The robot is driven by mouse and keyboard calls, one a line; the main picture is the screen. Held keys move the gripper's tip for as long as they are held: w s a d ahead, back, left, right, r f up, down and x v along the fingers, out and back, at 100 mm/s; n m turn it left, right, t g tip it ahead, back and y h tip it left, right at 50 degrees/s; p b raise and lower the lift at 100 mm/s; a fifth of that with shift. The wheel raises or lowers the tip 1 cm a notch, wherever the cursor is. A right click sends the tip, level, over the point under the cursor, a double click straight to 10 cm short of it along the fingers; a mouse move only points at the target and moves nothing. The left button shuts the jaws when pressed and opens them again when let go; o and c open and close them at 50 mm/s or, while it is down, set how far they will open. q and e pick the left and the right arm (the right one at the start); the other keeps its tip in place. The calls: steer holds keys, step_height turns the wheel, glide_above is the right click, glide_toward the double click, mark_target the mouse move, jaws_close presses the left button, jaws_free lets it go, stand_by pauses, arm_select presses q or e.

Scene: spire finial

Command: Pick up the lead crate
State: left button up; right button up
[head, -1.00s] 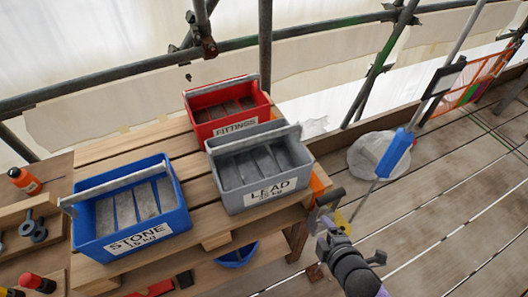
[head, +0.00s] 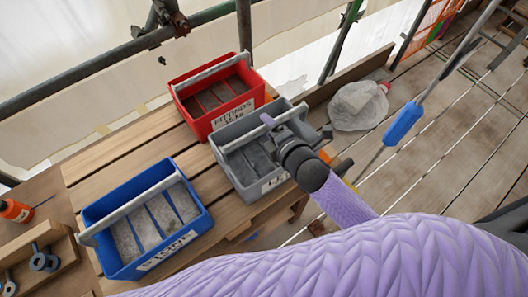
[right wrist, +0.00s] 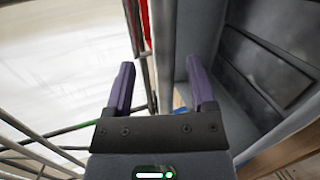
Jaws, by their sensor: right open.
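The grey lead crate (head: 244,187) stands on the wooden pallet boards, with lead ingots inside and a bar handle across its top. My right gripper (head: 270,122) is over the crate's right part, close to the handle, and its arm partly hides the white label. In the right wrist view the two purple fingers (right wrist: 161,78) are apart with nothing gripped. The grey crate (right wrist: 196,28) fills the right side there, and a grey edge of it shows between the fingers. I cannot tell whether they touch it. My left gripper is out of view.
A red fittings crate (head: 205,126) stands just behind, and a blue stone crate (head: 130,264) stands to the left. Scaffold tubes (head: 245,30) rise behind the platform. A pale sack (head: 357,105) and a blue-handled pole (head: 403,123) are to the right.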

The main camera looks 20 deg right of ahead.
steer(key=x, duration=0.3)
steer(key=shift+w+a+f+b, duration=0.25)
steer(key=shift+f+b, duration=0.1)
steer(key=shift+s, duration=0.1)
jaws_close()
steer(key=shift+r, duration=0.1)
stand_by(0.8)
